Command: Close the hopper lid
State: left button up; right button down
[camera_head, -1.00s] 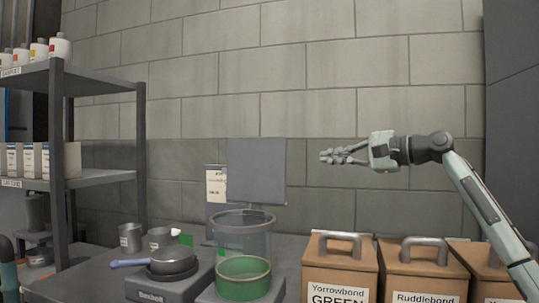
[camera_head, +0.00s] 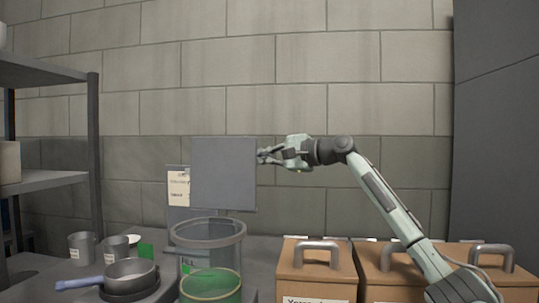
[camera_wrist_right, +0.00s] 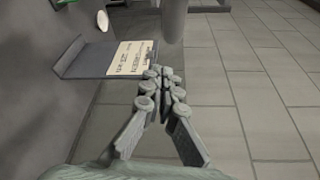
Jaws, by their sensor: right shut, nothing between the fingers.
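The hopper is a clear round vessel (camera_head: 208,262) with a thick rim and green contents low inside. Its lid, a flat grey square panel (camera_head: 223,173), stands upright behind the rim, so the hopper is open. My right gripper (camera_head: 262,156) is shut and empty at the right edge of the lid, in its upper half. I cannot tell whether the fingertips touch the lid or how they lie in depth. In the right wrist view the fingers (camera_wrist_right: 164,82) are pressed together with nothing between them. My left gripper is not in view.
A labelled card (camera_head: 178,188) stands left of the lid. A pan (camera_head: 131,271) and metal cups (camera_head: 82,248) are left of the hopper. Brown boxes with handles (camera_head: 317,263) stand under my right arm. A shelf (camera_head: 48,180) is at left, and a block wall is behind.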

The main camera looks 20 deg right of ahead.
aim_at(253, 154)
jog(key=shift+s+a+r, duration=0.3)
jog(key=shift+s+a, duration=0.1)
jog(key=shift+s, duration=0.35)
jog(key=shift+s+a+r, duration=0.25)
jog(key=shift+s+a, duration=0.1)
jog(key=shift+s, duration=0.35)
